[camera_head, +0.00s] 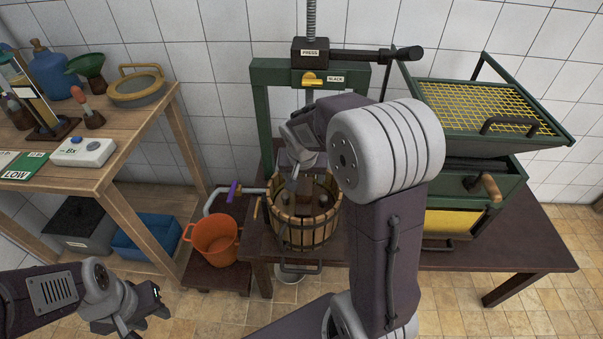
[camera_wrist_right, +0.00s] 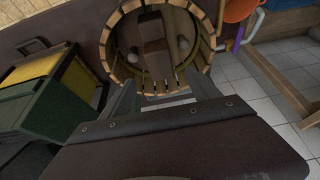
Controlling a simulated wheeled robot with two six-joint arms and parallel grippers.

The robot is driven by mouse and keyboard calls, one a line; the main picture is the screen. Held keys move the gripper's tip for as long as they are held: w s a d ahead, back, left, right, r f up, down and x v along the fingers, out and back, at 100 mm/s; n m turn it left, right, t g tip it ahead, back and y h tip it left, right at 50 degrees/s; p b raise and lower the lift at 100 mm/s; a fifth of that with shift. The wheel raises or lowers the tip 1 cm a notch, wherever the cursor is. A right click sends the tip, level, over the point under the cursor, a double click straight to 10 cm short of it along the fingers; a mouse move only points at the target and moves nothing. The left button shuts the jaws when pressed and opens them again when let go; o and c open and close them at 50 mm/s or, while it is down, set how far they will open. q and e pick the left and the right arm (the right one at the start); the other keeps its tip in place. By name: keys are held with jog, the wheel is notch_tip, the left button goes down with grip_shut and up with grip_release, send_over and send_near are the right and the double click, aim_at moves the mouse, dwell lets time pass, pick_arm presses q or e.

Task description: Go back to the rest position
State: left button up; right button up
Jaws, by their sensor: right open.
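My right arm reaches up and over the dark table in the head view. Its gripper (camera_head: 302,160) is above the slatted wooden press basket (camera_head: 305,233), partly hidden by my arm. In the right wrist view the basket (camera_wrist_right: 106,45) lies ahead of the open jaws, with a dark wooden block (camera_wrist_right: 154,50) and rounded grey things inside. I see nothing held between the right fingers. My left gripper (camera_head: 146,318) is low at the bottom left of the head view, clear of the furniture. Its fingertips are too small and dark to read.
The green press frame (camera_head: 261,120) stands behind the basket, its screw above. A green crusher with a yellow grid (camera_head: 490,105) stands right of my right arm. An orange bucket (camera_head: 214,240) is left of the basket. A wooden shelf (camera_head: 135,125) with tools fills the left.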

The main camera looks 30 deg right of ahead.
jog(key=s+a+r+p, duration=0.3)
jog(key=a+r+p, duration=0.1)
jog(key=r+p, duration=0.4)
jog(key=s+a+f+n+g+y+p, duration=0.1)
jog(key=s+a+f+n, duration=0.1)
jog(key=s, duration=0.4)
jog(key=s+a+f+n+g+y+p, duration=0.1)
jog(key=s+a+f+n, duration=0.1)
jog(key=s, duration=0.4)
jog(key=shift+s+a+n+g+y+p, duration=0.35)
jog(key=shift+a+n, duration=0.25)
jog(key=shift+n, duration=0.4)
jog(key=shift+w, duration=0.15)
